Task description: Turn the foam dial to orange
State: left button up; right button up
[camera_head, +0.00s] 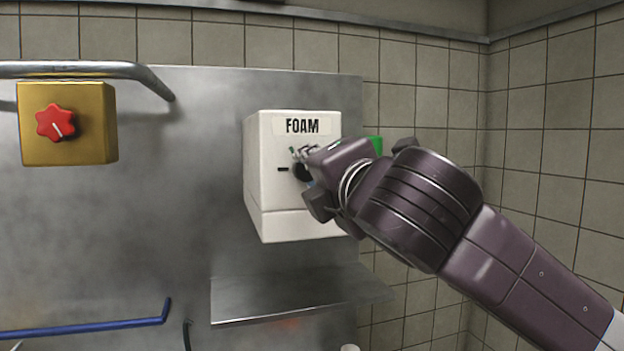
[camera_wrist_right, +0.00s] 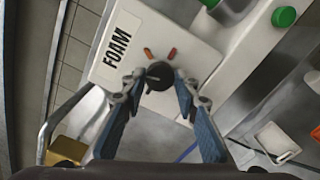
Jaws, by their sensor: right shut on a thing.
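The white foam box (camera_head: 265,190) is mounted on the steel wall panel and carries a "FOAM" label. Its black foam dial (camera_head: 300,171) is mostly hidden behind my right gripper (camera_head: 312,168) in the head view. In the right wrist view the round dial (camera_wrist_right: 159,75) sits between the two blue fingers of my right gripper (camera_wrist_right: 160,84), which is shut on it from both sides. An orange mark (camera_wrist_right: 148,53) and a redder mark (camera_wrist_right: 172,53) show on the box face beside the dial. The dial's exact pointing is too small to tell. My left gripper is not in view.
A yellow box (camera_head: 100,145) with a red knob (camera_head: 56,123) is at the left, under a steel rail (camera_head: 90,69). A steel shelf (camera_head: 300,295) juts out below the foam box. A blue bar (camera_head: 90,328) runs at lower left.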

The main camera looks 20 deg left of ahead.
jog(key=m+b, duration=0.3)
jog(key=m, duration=0.5)
jog(key=shift+f+m, duration=0.15)
jog(key=shift+m, duration=0.25)
dwell(0.4)
jog(key=o, duration=1.1)
jog(key=shift+o, duration=0.2)
jog(key=v, duration=1.2)
